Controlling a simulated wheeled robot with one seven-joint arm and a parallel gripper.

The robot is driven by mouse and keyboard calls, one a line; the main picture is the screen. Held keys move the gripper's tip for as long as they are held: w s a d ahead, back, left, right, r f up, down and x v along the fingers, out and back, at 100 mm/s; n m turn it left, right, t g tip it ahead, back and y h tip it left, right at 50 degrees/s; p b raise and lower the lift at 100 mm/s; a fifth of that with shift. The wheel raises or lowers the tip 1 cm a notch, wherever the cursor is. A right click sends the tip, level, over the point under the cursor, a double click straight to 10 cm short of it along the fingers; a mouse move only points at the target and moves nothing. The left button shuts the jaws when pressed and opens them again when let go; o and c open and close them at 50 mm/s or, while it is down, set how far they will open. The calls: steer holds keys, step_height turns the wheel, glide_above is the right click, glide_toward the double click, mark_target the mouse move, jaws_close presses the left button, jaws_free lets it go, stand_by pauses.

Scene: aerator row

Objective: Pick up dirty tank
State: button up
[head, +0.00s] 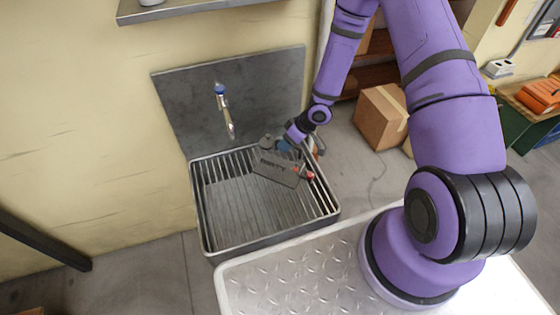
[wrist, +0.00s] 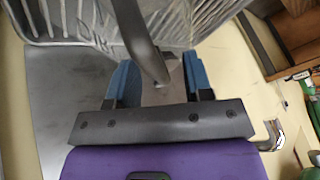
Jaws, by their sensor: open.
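The dirty tank (head: 278,172) is a dark grey, flat-looking body with lettering that seems to read "DIRTY". It rests tilted on the grate at the back right of the sink (head: 205,222). Small red parts show at its right end. My gripper (head: 290,146) is at the tank's far upper edge, and part of it is hidden by my wrist. In the wrist view my gripper (wrist: 160,82) has its two blue fingers apart. A dark grey bar (wrist: 140,38), likely part of the tank, runs between them with a visible gap on either side.
A tap (head: 226,112) on the grey back panel hangs over the sink, left of my gripper. A shelf (head: 195,8) juts out above. A cardboard box (head: 381,116) stands on the floor to the right. The left part of the grate is clear.

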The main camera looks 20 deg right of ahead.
steer(key=shift+w+a+f, duration=0.1)
steer(key=shift+a+f, duration=0.1)
steer(key=shift+f, duration=0.25)
jaws_close()
steer(key=shift+r, duration=0.1)
